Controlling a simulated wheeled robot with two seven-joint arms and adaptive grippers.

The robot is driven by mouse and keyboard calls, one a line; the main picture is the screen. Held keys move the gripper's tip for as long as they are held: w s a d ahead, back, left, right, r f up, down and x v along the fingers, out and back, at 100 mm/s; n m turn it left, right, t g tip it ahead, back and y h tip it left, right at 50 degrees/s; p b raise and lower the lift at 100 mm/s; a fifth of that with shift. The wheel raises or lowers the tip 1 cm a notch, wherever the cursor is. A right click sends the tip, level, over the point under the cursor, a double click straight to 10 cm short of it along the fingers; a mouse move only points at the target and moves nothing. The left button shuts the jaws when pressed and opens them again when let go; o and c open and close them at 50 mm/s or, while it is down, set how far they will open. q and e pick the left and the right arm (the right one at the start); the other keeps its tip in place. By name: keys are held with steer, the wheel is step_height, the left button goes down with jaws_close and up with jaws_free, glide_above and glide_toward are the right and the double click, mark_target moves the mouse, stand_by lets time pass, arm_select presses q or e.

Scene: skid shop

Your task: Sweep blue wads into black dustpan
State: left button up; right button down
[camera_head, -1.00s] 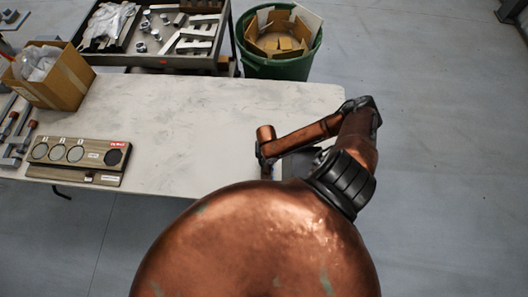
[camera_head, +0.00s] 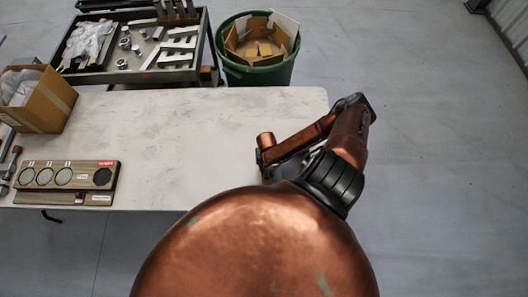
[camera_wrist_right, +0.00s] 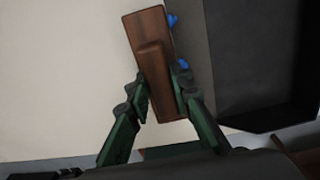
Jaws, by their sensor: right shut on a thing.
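In the right wrist view, my right gripper (camera_wrist_right: 161,82) has its green fingers shut on a brown wooden brush-like block (camera_wrist_right: 150,45). The block stands tilted in the picture, over the pale tabletop. Blue wads (camera_wrist_right: 183,64) peek out along the block's right side; another blue bit shows near its top right. The rest of them is hidden behind the block. The black dustpan (camera_wrist_right: 265,60) lies just right of the block and wads. In the head view my copper right arm hides the gripper, block and wads. My left gripper is in neither current view.
The pale table (camera_head: 180,130) is bare in the middle. A labelled board with round discs (camera_head: 66,178) and a cardboard box (camera_head: 40,98) are at its left. Behind stand a cart of metal parts (camera_head: 150,75) and a green bin (camera_head: 257,75). Floor is open at right.

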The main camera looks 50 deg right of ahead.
steer(key=shift+s+d+r+p, duration=0.1)
steer(key=shift+s+d+p, duration=0.4)
steer(key=shift+s+d, duration=0.35)
steer(key=shift+s+d+r+p, duration=0.2)
steer(key=shift+s+d+p, duration=0.65)
steer(key=shift+s+d, duration=1.25)
steer(key=shift+a, duration=0.1)
step_height(320, 180, up, 6)
steer(key=p, duration=0.5)
steer(key=c, duration=2.7)
jaws_free()
steer(key=shift+r, duration=1.55)
steer(key=shift+c, duration=0.2)
jaws_close()
